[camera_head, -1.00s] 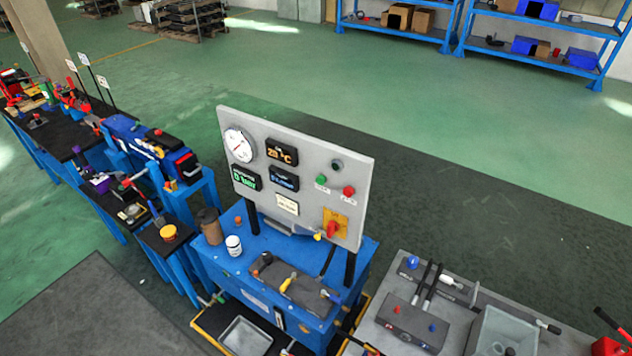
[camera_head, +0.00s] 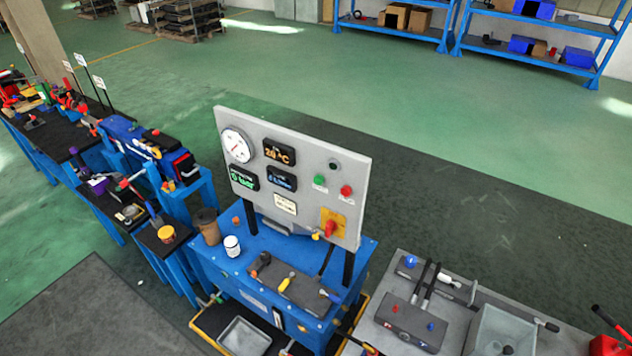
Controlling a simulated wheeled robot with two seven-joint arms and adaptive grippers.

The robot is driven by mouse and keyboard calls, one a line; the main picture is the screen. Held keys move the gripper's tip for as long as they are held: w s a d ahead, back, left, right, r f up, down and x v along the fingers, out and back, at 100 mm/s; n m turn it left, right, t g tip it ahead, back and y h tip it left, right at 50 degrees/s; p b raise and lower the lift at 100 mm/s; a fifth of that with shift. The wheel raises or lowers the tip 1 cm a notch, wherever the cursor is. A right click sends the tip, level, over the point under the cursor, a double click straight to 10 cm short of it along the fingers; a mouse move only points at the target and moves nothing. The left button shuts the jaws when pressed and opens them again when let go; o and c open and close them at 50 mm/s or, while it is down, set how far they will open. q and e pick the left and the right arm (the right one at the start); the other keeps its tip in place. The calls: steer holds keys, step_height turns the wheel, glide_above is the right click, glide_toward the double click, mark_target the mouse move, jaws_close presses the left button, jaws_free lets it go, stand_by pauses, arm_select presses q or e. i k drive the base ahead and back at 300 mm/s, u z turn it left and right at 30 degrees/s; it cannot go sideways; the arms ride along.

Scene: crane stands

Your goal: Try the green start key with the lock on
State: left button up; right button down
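The green start key (camera_head: 319,181) is a round button on the upright grey panel (camera_head: 352,160), with a small label below it. A red button (camera_head: 346,190) sits to its right. Below them a red rotary handle (camera_head: 330,227) sits on a yellow plate (camera_head: 341,217) near the panel's lower right corner. A small yellow-orange piece (camera_head: 316,236) shows at the panel's lower edge, left of the handle. I cannot tell whether a lock is fitted on the handle; the detail is too small. Neither of my grippers is in view.
The panel stands on a blue bench (camera_head: 225,262) with a brown cup (camera_head: 207,227), a white jar (camera_head: 232,246) and a dark tool tray (camera_head: 295,287). A grey worktop (camera_head: 455,320) with levers stands at right. More benches line the left.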

mark_target(318, 179)
steer(key=z, duration=2.35)
steer(key=k, duration=1.25)
steer(key=u, duration=1.55)
steer(key=i, duration=0.5)
steer(key=z, duration=0.05)
